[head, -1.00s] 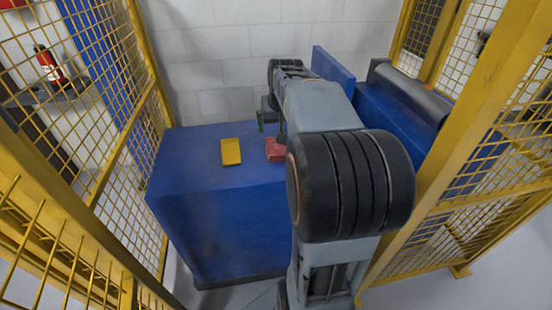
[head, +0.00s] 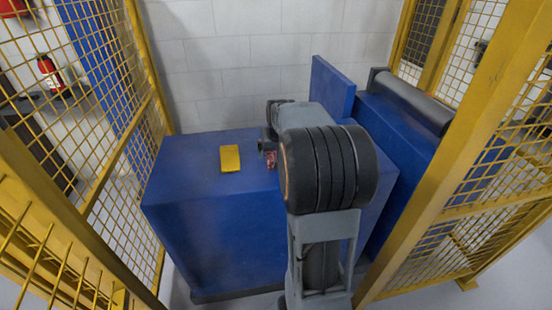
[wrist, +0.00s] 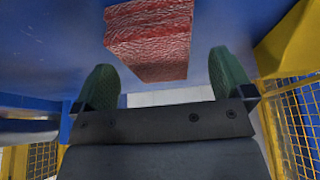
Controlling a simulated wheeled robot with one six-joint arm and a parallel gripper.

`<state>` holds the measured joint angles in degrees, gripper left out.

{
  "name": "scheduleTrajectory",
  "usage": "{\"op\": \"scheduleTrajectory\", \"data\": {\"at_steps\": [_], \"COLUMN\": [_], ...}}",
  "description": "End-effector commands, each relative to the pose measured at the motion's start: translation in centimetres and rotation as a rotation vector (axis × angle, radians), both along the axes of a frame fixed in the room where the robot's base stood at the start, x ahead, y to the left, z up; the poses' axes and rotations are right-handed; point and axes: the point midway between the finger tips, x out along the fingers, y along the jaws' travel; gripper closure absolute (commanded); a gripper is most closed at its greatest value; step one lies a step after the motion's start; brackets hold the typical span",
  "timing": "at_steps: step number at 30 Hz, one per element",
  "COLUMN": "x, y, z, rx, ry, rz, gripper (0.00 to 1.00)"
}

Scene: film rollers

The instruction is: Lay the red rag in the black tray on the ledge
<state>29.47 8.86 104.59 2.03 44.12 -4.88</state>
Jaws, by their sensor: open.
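The red rag (head: 270,160) lies on top of the blue block (head: 195,185), partly hidden behind my arm in the head view. In the wrist view the rag (wrist: 150,40) looks like a thick, folded, wrinkled red block. My gripper (wrist: 163,62) is open, with one green finger on each side of the rag's near end. I cannot tell whether either finger touches it. In the head view my gripper (head: 265,147) is low over the block at the rag, mostly hidden by my arm. I cannot make out a black tray in either view.
A yellow flat item (head: 230,158) lies on the block left of the rag. A blue upright panel (head: 332,85) and a dark roller (head: 412,100) stand at the right. Yellow mesh fencing (head: 505,185) closes both sides.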

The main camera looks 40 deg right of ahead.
Motion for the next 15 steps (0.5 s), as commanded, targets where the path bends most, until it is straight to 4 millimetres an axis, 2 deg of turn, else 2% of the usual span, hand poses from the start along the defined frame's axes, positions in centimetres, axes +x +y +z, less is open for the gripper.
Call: {"op": "scheduleTrajectory", "data": {"at_steps": [1,4,15], "x": [0.25,0.61,0.68], "y": [-0.11,-0.28,-0.32], "z": [-0.98,-1.78,-1.82], "rx": [0.001,0.0,0.0], "ry": [0.003,0.001,0.0], "rz": [0.0,0.0,0.0], "gripper": [0.01,0.01,0.01]}}
